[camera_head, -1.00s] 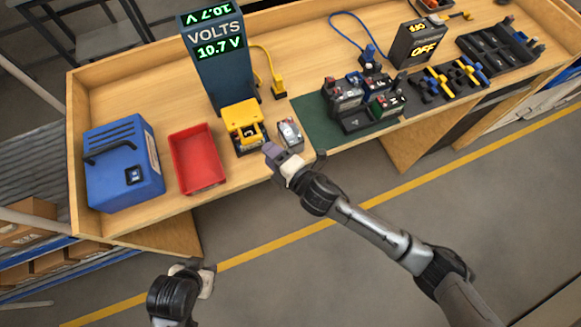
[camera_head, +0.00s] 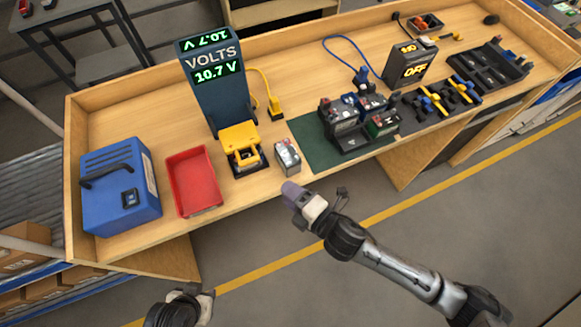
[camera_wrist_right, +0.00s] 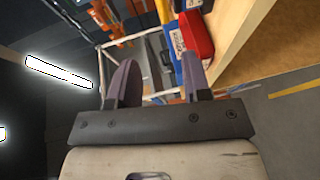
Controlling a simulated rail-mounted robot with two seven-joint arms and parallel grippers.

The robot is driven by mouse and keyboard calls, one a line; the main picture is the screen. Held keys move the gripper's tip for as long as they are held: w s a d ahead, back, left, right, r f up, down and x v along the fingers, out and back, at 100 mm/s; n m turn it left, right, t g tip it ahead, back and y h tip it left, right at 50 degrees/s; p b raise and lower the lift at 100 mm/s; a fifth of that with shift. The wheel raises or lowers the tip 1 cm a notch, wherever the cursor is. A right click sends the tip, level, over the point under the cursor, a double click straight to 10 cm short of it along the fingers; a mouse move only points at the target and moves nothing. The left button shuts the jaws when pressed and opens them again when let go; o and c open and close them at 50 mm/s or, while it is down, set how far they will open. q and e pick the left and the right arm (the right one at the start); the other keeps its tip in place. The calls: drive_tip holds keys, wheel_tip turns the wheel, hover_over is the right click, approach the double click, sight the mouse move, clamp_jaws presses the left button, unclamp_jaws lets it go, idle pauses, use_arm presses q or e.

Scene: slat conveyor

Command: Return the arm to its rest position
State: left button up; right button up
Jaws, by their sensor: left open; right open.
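My right gripper (camera_head: 292,195) is off the front edge of the wooden bench, just below a small grey battery (camera_head: 288,156) and apart from it. In the right wrist view the two purple fingers of this gripper (camera_wrist_right: 156,88) are spread with nothing between them. My left gripper (camera_head: 208,298) is low at the bottom left, in front of the bench over the floor; its fingertips are small and partly out of clear view, and I see nothing held.
The floor in front is free.

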idle(0.3)
drive_tip(key=w+d+f+m+h, duration=0.1)
drive_tip(key=d+f+m+h, duration=0.2)
drive_tip(key=d+m+h, duration=0.45)
drive_tip(key=s+d+r+m+g+h, duration=0.25)
drive_tip(key=d+r+m, duration=0.4)
drive_tip(key=m, duration=0.45)
drive_tip(key=s+d+f+m+g+h, duration=0.1)
drive_tip(key=s+d+f+m+g, duration=0.2)
drive_tip(key=s+f, duration=0.5)
drive_tip(key=s+d+f+m+g, duration=0.3)
drive_tip(key=s+f, duration=0.1)
drive_tip(key=s, duration=0.8)
wheel_tip(320, 180, up, 20)
drive_tip(key=p, duration=2)
drive_tip(key=shift+s+d+p, duration=0.2)
drive_tip(key=shift+p, duration=0.1)
